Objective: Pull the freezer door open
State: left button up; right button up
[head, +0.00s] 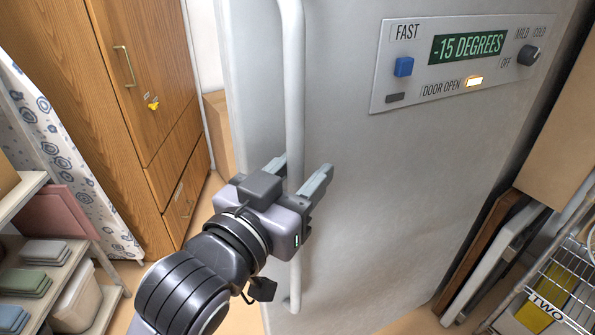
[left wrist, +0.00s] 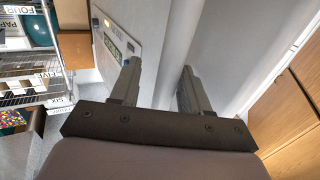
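The freezer door (head: 390,190) is a large pale grey panel in the head view, with a long upright bar handle (head: 292,80) near its left edge. The handle also shows in the left wrist view (left wrist: 182,38). My left gripper (head: 303,172) is at the handle's lower half, with its fingers apart on either side of the bar. In the left wrist view my left gripper (left wrist: 157,82) is open, with the bar between its fingers; I cannot tell whether either finger touches it. My right gripper is not in view.
A control panel (head: 465,60) reads -15 DEGREES, with a lit lamp beside DOOR OPEN. A wooden cabinet (head: 140,90) stands left. A shelf with folded cloths (head: 35,270) is lower left. A wire rack (head: 565,285) and leaning boards (head: 480,250) are at right.

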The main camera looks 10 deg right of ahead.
pick_arm(q)
jog(key=shift+s+a+f, duration=0.1)
jog(key=shift+s+a, duration=0.3)
jog(key=shift+a, duration=0.1)
jog(key=shift+b+v, duration=0.55)
jog(key=shift+v, duration=2.45)
jog(key=shift+d, duration=0.1)
jog(key=shift+c, duration=0.3)
